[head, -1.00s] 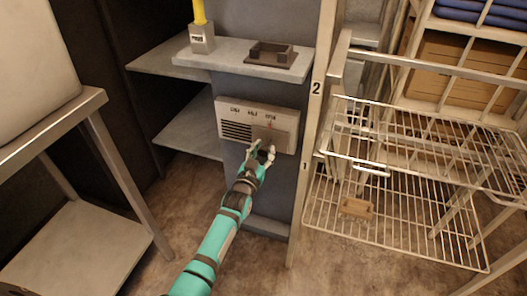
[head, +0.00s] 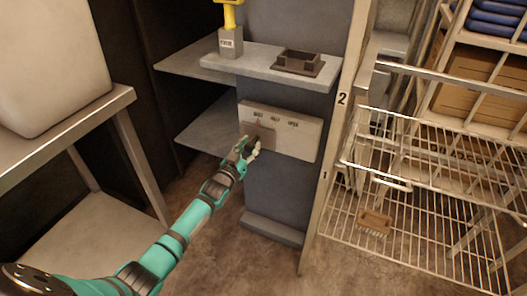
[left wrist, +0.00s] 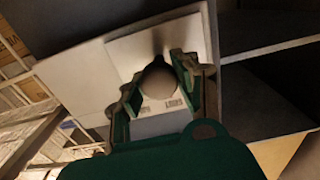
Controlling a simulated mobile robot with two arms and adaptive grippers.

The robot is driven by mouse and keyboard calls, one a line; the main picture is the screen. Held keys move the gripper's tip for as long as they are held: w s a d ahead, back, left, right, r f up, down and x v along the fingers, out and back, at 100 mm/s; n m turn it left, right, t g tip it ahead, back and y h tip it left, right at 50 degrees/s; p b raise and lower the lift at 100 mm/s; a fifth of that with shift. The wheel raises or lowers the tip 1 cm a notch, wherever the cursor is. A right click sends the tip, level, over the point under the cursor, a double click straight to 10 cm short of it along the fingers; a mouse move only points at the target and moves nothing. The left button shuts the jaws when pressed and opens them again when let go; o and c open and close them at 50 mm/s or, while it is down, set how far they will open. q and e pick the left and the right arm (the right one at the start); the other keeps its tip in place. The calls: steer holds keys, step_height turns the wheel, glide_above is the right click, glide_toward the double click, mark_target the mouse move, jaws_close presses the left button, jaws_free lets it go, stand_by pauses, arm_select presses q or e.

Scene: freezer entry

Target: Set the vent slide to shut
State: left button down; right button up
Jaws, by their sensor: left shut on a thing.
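The vent (head: 300,139) is a pale panel on the front of the grey-blue pillar, with a row of three small labels along its top. Its grey slide plate (head: 262,136) sits at the left end, under the leftmost label. No slats show now. My left gripper (head: 248,151) is at the plate's lower left, shut on the slide's knob. In the left wrist view the round grey knob (left wrist: 158,80) sits between the fingers, with the pale panel (left wrist: 125,50) behind it. My right gripper is out of view.
Above the vent, a grey shelf (head: 245,66) carries a dark square holder (head: 299,63) and a grey block with a yellow handle (head: 231,42). A wire basket rack (head: 420,215) stands at right. A metal table (head: 70,125) stands at left.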

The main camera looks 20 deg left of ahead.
arm_select(q)
steer(key=shift+a, duration=0.25)
steer(key=c, duration=0.9)
jaws_free()
steer(key=shift+a, duration=0.1)
steer(key=shift+s+f, duration=0.1)
steer(key=shift+s, duration=0.4)
steer(key=s, duration=1.1)
steer(key=shift+a, duration=0.15)
